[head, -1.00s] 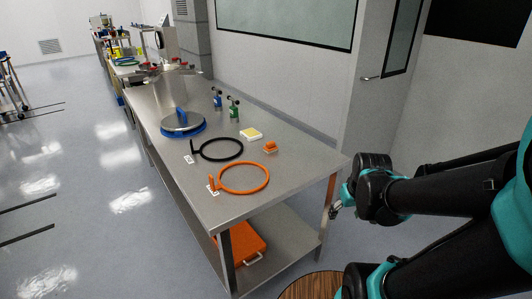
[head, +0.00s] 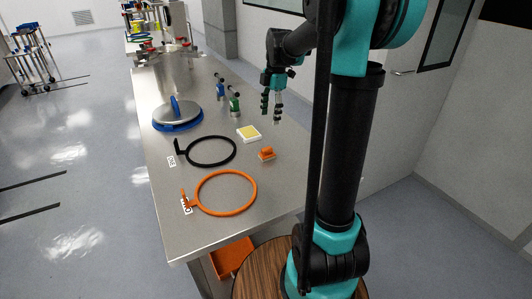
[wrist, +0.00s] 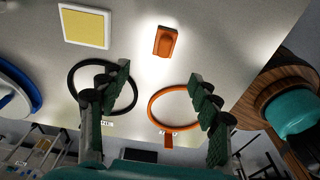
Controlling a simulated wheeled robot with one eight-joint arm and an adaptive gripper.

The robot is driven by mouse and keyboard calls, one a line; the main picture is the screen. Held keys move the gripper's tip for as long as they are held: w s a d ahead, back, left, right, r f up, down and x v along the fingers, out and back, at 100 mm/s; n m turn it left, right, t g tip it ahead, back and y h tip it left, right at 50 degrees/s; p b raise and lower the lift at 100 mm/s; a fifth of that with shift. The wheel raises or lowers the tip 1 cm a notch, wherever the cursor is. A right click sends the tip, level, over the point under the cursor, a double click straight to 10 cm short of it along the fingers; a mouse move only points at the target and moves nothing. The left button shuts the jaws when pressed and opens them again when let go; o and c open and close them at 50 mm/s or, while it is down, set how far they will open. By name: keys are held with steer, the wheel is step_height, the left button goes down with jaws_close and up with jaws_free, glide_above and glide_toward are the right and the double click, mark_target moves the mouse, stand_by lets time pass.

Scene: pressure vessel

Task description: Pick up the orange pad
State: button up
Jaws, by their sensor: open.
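The orange pad (head: 267,153) is a small block with a raised grip, lying on the metal table (head: 240,242) near its right edge. In the wrist view the orange pad (wrist: 165,41) shows near the top centre, beyond the fingertips. My gripper (head: 272,112) is open and empty, above the table's far right side, higher than the pad and apart from it. In the wrist view my gripper (wrist: 155,85) has its two dark green fingers spread wide, with nothing between them touching.
A yellow-and-white pad (head: 249,133) lies beside the orange pad. A black ring (head: 212,137) and an orange ring (head: 225,172) lie to the left. A blue-rimmed lid (head: 178,118) and small green and blue bottle-like fittings (head: 234,105) stand farther back.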

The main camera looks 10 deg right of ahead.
glide_toward(267, 148)
steer(key=f, duration=0.5)
steer(key=shift+w+a, duration=0.35)
steer(key=shift+a, duration=0.05)
steer(key=shift+s+a+f, duration=0.1)
steer(key=shift+s+f, duration=0.05)
steer(key=shift+f, duration=0.85)
steer(key=shift+s+a+f, duration=0.1)
steer(key=shift+s+f, duration=0.1)
steer(key=shift+f, duration=0.85)
steer(key=shift+s+a+f, duration=0.1)
steer(key=shift+s+f, duration=0.05)
steer(key=shift+f, duration=0.85)
steer(key=shift+c, duration=0.3)
steer(key=c, duration=1.2)
